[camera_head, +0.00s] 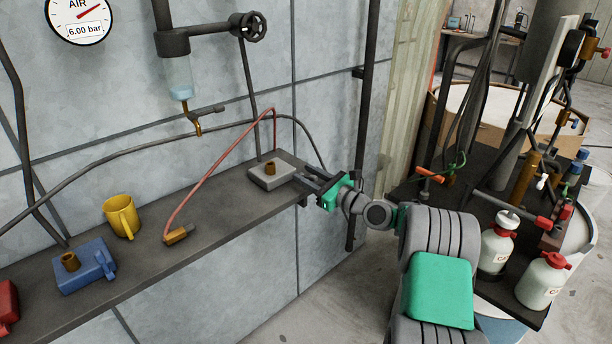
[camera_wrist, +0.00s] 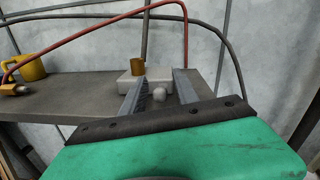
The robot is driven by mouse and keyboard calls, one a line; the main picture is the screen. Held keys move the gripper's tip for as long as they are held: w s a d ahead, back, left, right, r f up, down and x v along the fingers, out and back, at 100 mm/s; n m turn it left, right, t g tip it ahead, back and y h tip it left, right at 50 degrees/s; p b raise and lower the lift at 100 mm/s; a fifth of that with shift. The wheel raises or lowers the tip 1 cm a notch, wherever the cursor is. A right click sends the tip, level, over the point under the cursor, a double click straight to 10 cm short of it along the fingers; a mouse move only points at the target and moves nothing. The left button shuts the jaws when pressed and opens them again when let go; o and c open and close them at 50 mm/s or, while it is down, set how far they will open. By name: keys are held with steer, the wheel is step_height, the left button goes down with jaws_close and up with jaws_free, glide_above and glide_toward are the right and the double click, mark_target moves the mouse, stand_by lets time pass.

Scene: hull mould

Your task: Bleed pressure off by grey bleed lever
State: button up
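A light grey block (camera_head: 268,177) with a brass stub on top sits on the wall shelf near its right end. In the wrist view the block (camera_wrist: 128,76) lies straight ahead, and a small pale rounded lever end (camera_wrist: 160,93) sticks out of it towards me. My gripper (camera_head: 304,177) reaches in from the right at the block. In the wrist view my gripper (camera_wrist: 158,82) is open, one finger on each side of the lever end. I see no clear contact with it. In the head view my fingers hide the lever.
A blue block (camera_head: 85,272), a yellow mug (camera_head: 121,216) and a red block (camera_head: 7,305) stand left along the shelf (camera_head: 165,270). A red hose (camera_head: 208,180) ends in a brass fitting (camera_head: 178,235). A gauge (camera_head: 80,18) reads 6.00 bar. A crowded cart stands right.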

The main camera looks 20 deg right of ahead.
steer(key=b+v, duration=0.1)
steer(key=v, duration=0.6)
steer(key=shift+s, duration=0.2)
